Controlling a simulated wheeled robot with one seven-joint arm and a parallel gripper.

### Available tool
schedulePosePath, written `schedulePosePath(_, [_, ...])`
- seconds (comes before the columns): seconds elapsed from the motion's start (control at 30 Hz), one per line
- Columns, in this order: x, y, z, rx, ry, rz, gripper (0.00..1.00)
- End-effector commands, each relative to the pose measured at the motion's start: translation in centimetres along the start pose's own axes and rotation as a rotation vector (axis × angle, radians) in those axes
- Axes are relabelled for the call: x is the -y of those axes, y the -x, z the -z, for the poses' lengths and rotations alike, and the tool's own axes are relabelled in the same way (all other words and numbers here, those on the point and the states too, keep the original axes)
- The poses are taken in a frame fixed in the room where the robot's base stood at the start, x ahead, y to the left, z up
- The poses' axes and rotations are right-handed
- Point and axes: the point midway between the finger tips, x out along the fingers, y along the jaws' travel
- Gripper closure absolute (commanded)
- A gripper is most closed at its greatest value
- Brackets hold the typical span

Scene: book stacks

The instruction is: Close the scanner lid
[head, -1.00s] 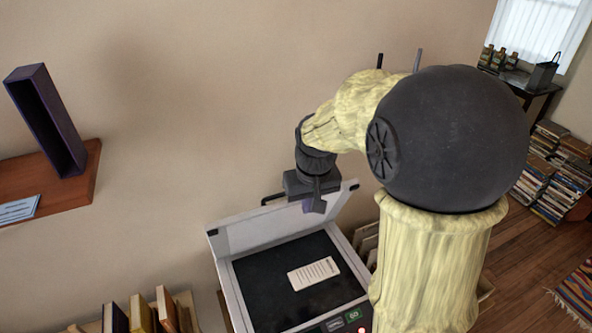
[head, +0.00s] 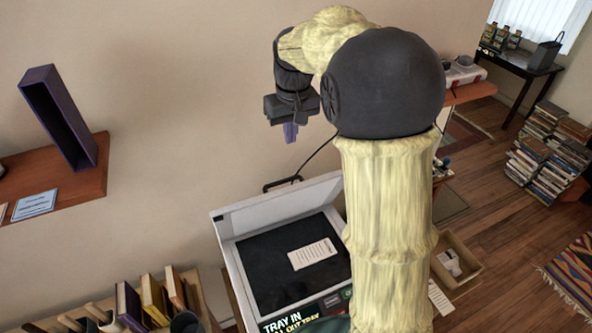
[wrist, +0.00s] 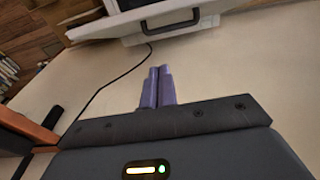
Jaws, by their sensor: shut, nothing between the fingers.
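The scanner (head: 232,272) stands against the wall in the head view. Its white lid (head: 285,208) is raised, leaning toward the wall, with a dark handle (head: 281,183) at its upper edge. The dark glass bed is exposed and a printed white paper (head: 313,254) lies on it. My gripper (head: 290,133) is shut and empty, above the lid's upper edge and near the wall, apart from the lid. In the wrist view the purple fingers (wrist: 157,88) are together, and the lid (wrist: 150,22) with its handle (wrist: 170,20) shows beyond them.
A wooden shelf (head: 88,190) with a dark purple upright box (head: 60,115) is on the wall at left. A row of books (head: 150,300) stands left of the scanner. A black cable (wrist: 88,103) hangs along the wall. The space around my gripper is clear.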

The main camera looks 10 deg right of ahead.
Motion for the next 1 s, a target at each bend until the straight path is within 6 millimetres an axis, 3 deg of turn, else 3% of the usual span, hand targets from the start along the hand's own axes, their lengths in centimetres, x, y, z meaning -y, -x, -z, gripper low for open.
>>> schedulePosePath(0.53, [-0.2,-8.9,-0.1,0.006,-0.004,0.0,1.0])
schedulePosePath(0.8, [-0.1,-9.4,-3.1,0.002,-0.003,-0.001,1.0])
schedulePosePath(1.0, [-0.1,-9.8,-3.9,0.0,-0.004,-0.001,1.0])
